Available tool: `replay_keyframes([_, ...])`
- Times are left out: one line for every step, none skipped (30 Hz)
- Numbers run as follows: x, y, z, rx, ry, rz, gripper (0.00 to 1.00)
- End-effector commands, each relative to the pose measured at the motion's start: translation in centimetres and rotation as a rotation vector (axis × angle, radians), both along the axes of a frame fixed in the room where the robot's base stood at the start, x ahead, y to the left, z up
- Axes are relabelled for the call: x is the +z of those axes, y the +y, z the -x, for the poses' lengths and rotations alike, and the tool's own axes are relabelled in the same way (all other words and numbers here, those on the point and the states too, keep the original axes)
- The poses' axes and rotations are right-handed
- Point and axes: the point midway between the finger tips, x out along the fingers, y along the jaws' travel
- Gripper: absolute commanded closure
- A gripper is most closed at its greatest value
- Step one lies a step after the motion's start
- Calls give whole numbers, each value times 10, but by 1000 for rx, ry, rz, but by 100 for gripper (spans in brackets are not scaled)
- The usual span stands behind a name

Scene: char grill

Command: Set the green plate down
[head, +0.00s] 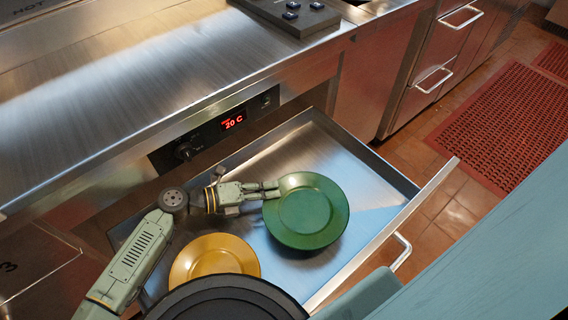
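A green plate (306,211) is in the head view, over the open metal drawer (345,154). My gripper (272,191) reaches in from the left, with its fingers at the plate's left rim. The fingers look close together on the rim, which fits a hold on the plate. The plate looks roughly level. I cannot tell whether its underside touches the drawer floor or is a little above it.
A yellow plate (214,256) is in the drawer to the lower left of the green plate. The drawer floor to the upper right is bare. A steel counter (150,70) with a control panel showing "20 C" (233,121) stands behind. A drawer handle (402,252) is at the front.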

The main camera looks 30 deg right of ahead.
Motion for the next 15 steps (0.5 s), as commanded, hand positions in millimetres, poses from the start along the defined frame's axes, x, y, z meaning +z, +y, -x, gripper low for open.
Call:
replay_keyframes([2,-13,-8,-4,4,3,100])
replay_keyframes([1,-19,-13,-3,4,2,100])
replay_keyframes([0,-27,-20,-2,3,3,100])
replay_keyframes([-1,-33,-24,-3,4,2,100])
replay_keyframes([-2,-39,-29,-2,3,3,100])
replay_keyframes([-3,-46,-35,-2,3,2,100])
replay_keyframes([-4,-51,-39,-1,3,2,100])
replay_keyframes([-4,-55,-43,-1,3,2,100])
replay_keyframes([-5,-60,-47,-1,3,1,100])
replay_keyframes([-6,-63,-50,-1,3,1,100])
replay_keyframes([-6,-66,-53,0,2,1,100])
replay_keyframes([-7,-69,-55,0,2,1,100])
replay_keyframes([-7,-70,-56,0,2,1,100])
replay_keyframes([-8,-72,-57,0,2,1,100])
replay_keyframes([-9,-72,-58,1,2,2,100])
